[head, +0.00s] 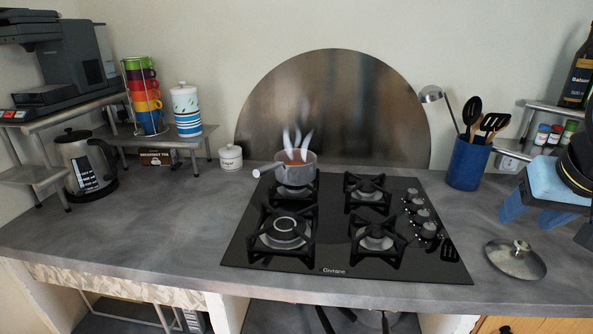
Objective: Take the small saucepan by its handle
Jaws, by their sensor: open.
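The small grey saucepan (311,174) sits on the back left burner of the black gas hob (335,264). It holds something orange-red, and pale steam rises from it. Its short handle (264,170) points left over the counter, with a light end. My gripper (530,216) is at the right edge of the head view, blue with its two fingers apart. It is empty and far to the right of the saucepan. Part of my arm behind it is cut off by the picture edge.
A white lidded pot (230,158) stands left of the saucepan handle. A blue utensil holder (467,163) stands right of the hob, and a metal lid (514,260) lies at front right. A kettle (86,162) is far left. The left counter is mostly clear.

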